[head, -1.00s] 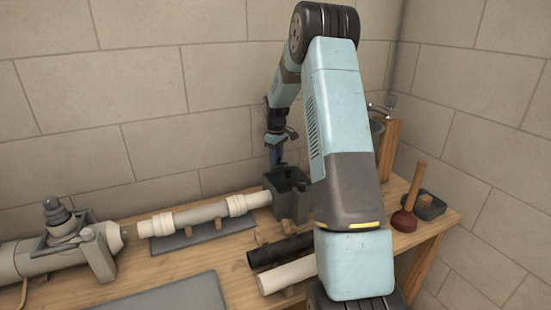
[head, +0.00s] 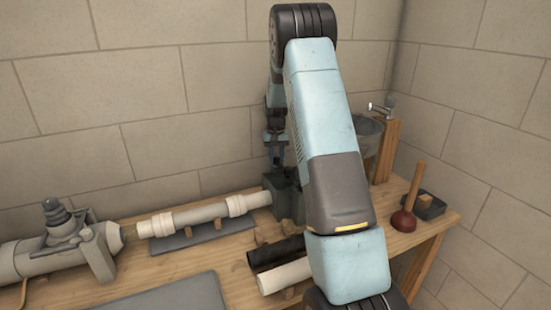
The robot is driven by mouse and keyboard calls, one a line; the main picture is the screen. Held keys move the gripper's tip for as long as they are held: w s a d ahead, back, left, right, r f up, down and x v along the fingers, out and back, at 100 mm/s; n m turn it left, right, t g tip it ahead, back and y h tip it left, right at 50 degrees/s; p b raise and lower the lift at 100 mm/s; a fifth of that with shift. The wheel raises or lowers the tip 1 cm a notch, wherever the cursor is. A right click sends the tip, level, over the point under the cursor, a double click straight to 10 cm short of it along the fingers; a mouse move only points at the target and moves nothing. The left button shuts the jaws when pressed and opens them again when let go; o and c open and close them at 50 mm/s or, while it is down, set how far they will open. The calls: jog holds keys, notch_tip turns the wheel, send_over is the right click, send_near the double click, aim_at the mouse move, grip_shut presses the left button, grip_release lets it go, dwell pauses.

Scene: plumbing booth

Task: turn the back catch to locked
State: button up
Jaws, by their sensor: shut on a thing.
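A dark grey box-shaped fixture (head: 285,200) stands at the back of the bench, at the right end of the pale pipe. My gripper (head: 277,160) points down at the back of its top, with its jaws shut on a small part there. That part lies where the back catch would be, but the fingers hide it and its turn angle cannot be read. My arm covers the right side of the fixture.
A pale pipe (head: 200,215) lies left of the fixture on a dark plate. A black pipe (head: 275,252) and a white pipe (head: 285,276) lie in front. A plunger (head: 408,205), a wooden post (head: 388,150) and a bucket (head: 368,137) stand right. Walls close the back and right.

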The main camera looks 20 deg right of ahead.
jog(key=shift+m, duration=0.9)
jog(key=shift+f, duration=0.1)
jog(key=o, duration=1.1)
jog(key=shift+c, duration=0.2)
notch_tip(320, 180, up, 14)
jog(key=shift+a+f, duration=0.1)
